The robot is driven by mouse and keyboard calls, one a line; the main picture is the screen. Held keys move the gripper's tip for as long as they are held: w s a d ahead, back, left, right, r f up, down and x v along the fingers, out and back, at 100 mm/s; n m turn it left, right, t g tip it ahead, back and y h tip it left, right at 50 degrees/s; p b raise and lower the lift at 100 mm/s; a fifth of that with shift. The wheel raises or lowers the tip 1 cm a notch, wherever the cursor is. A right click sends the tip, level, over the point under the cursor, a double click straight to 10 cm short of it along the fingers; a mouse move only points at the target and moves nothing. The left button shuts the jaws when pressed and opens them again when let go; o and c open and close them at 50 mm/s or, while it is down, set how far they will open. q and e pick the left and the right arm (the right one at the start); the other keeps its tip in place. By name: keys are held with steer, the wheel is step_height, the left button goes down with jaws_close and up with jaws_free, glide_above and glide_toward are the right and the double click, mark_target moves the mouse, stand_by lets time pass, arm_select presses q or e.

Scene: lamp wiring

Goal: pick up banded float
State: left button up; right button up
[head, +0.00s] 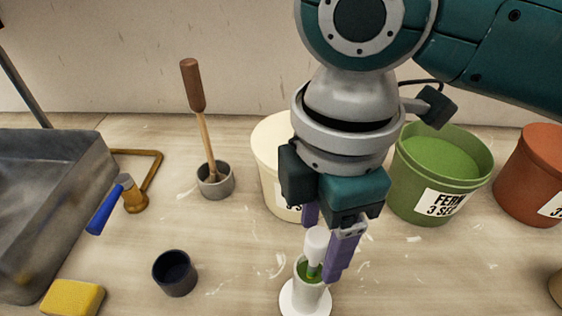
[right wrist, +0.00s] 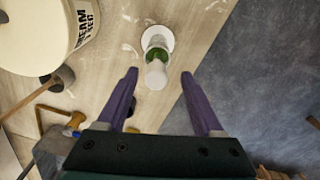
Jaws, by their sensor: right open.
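The float (head: 317,243) is a pale white piece with a rounded top, standing upright in a white cylinder (head: 300,297) on a round foot, with green at the cylinder's mouth. In the right wrist view the float (right wrist: 155,76) points toward the camera above the white foot (right wrist: 158,36). My right gripper (head: 323,248) is open with purple fingers, one on each side of the float's top. In the right wrist view the fingers (right wrist: 160,72) show a gap on both sides of it. A band on the float is not clearly visible. My left gripper is not in view.
Cream (head: 270,165), green (head: 440,175) and rust (head: 530,175) buckets stand behind. A dark cup (head: 175,273), a grey pot (head: 215,182) holding a wooden-handled tool, a yellow sponge (head: 72,298) and a grey basin (head: 95,160) are to the left. The table beside the cylinder is clear.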

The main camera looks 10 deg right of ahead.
mark_target(312, 268)
steer(key=f, duration=0.4)
steer(key=shift+w, duration=0.2)
jaws_close()
stand_by(1.2)
